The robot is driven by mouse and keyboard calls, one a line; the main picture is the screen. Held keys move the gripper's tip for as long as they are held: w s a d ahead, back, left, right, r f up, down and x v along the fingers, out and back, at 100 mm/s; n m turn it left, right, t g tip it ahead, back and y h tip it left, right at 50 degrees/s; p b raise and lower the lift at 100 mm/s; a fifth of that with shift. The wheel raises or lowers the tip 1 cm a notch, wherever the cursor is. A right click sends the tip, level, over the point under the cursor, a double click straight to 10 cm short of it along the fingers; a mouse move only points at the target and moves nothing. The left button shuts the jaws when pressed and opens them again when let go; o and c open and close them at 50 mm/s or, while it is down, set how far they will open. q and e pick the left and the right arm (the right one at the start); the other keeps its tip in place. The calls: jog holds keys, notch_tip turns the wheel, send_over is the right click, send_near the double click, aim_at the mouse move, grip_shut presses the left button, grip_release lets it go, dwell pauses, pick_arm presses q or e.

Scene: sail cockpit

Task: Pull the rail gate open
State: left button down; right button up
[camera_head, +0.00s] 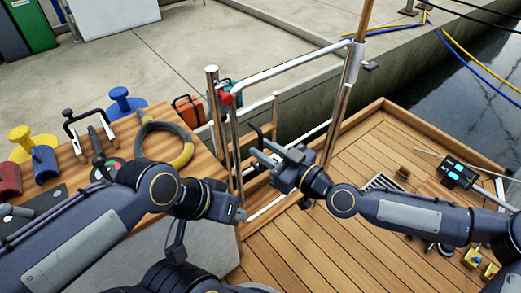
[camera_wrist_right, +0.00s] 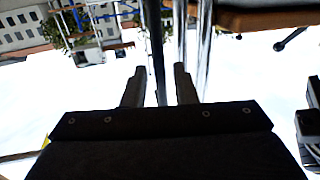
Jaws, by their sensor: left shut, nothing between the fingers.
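The rail gate (camera_head: 290,63) is a frame of shiny silver tube, spanning from a left post (camera_head: 213,105) to a right post (camera_head: 352,66). A red knob (camera_head: 227,98) sits near its upper left corner. My right gripper (camera_head: 257,152) is open in front of the gate's left upright, fingers toward it. In the right wrist view, its fingers (camera_wrist_right: 159,85) are apart, with a dark upright and shiny tubes showing between and beyond them. I cannot tell whether they touch. My left gripper (camera_head: 236,211) is shut and empty, lower down beside the wooden bench.
An orange case (camera_head: 187,111) stands behind the rail. Plank deck (camera_head: 375,150) lies right, with a device (camera_head: 457,171) on it. Water is at upper right.

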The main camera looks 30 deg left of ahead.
jog(key=shift+w+a, duration=0.15)
jog(key=shift+a, duration=0.65)
grip_shut()
jog(key=shift+d, duration=0.1)
